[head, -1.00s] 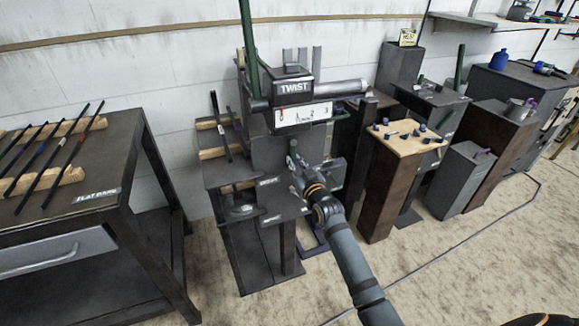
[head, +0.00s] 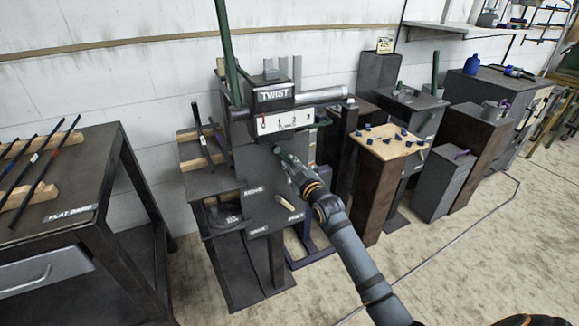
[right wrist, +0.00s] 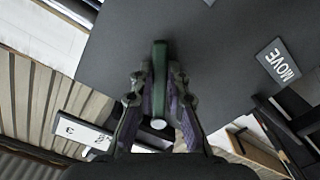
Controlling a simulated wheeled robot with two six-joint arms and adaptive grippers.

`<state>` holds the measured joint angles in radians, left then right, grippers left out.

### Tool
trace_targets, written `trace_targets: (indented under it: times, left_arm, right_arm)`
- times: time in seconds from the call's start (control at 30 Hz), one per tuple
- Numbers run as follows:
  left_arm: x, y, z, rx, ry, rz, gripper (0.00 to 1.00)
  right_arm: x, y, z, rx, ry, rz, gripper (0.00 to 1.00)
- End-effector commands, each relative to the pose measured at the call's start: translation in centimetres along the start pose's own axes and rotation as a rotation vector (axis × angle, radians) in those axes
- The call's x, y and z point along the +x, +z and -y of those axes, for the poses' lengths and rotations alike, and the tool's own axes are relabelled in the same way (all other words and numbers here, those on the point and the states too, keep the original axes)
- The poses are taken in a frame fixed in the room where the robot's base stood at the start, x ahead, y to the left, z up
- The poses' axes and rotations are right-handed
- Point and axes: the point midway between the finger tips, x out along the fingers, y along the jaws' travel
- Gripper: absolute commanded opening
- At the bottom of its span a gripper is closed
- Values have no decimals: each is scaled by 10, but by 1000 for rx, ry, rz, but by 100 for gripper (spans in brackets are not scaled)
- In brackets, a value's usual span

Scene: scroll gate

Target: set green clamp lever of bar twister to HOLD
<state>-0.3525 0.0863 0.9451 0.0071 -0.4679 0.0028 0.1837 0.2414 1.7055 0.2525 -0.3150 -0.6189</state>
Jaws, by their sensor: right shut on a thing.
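The bar twister (head: 245,165) is a dark grey machine in the middle of the head view, with a TWIST plate (head: 274,95) on top. My right gripper (head: 284,160) reaches to its front from the lower right. In the right wrist view the green clamp lever (right wrist: 159,65) stands between the purple-padded fingers of my right gripper (right wrist: 160,85), which are shut on it. A MOVE label (right wrist: 278,62) lies to the right of the lever there, apart from it. In the head view the lever is mostly hidden by the gripper. My left gripper is not in view.
A white scale (head: 285,119) sits below the twister's top bar. A wood-topped stand (head: 392,142) with small blue pieces is to the right. A table with bars (head: 108,165) stands at the left. The floor at the lower right is mostly clear.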

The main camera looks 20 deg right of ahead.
Motion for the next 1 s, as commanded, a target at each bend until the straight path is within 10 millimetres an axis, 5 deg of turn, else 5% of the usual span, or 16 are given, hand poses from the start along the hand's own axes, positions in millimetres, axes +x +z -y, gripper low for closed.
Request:
trace_targets:
  times: [0.4, 0.43, 0.6, 1.0]
  left_arm:
    - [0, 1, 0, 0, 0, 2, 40]
    - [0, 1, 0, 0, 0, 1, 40]
    - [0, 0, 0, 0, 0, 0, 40]
    - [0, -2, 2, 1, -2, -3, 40]
  right_arm:
    - [0, 0, -2, -15, 2, 0, 0]
    - [0, 0, -2, -15, 2, 0, 17]
    - [0, 0, -1, -13, 2, -1, 38]
    - [-14, 1, -1, -13, 0, 1, 38]
